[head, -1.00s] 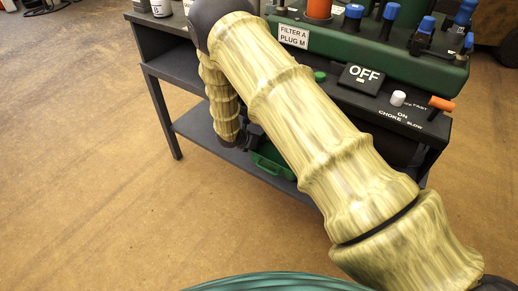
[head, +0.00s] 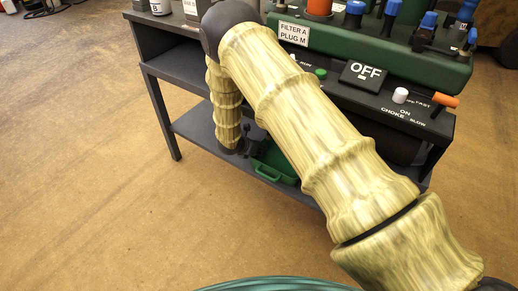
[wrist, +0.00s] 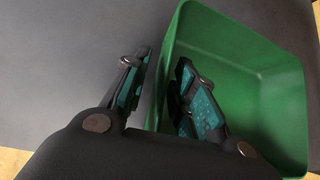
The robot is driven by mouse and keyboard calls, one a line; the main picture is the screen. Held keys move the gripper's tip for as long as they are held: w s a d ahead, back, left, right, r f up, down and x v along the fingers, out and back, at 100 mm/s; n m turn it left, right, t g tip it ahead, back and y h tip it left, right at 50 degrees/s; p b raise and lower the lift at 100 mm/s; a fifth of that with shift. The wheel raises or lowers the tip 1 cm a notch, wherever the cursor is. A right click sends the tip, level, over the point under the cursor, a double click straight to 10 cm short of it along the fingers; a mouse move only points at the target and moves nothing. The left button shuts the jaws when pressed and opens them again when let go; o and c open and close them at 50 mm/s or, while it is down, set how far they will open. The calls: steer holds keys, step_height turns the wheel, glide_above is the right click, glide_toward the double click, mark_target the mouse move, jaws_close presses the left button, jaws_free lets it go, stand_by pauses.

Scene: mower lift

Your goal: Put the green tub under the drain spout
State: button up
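The green tub (head: 268,174) sits on the lower shelf of the bench, partly hidden behind my arm in the head view. In the wrist view the tub (wrist: 262,68) is open-topped and looks empty except for one finger. My gripper (wrist: 165,88) is open, with one finger outside the tub's left wall and the other inside it. The wall stands between the fingers, and a gap shows beside it. In the head view my gripper (head: 243,142) is at the tub's left end, mostly hidden. I cannot make out the drain spout.
The dark bench (head: 160,110) has an upper deck and a lower shelf (head: 200,130), with bare shelf left of the tub. A green mower unit (head: 390,62) with blue-capped parts and a control panel stands above. The floor in front is clear.

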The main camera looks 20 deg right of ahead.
steer(key=shift+r, duration=0.15)
steer(key=shift+s+a+r, duration=0.1)
steer(key=shift+a+r, duration=0.1)
steer(key=shift+r, duration=0.1)
steer(key=p+v, duration=0.3)
steer(key=v, duration=0.8)
steer(key=shift+s, duration=0.15)
steer(key=shift+a, duration=0.1)
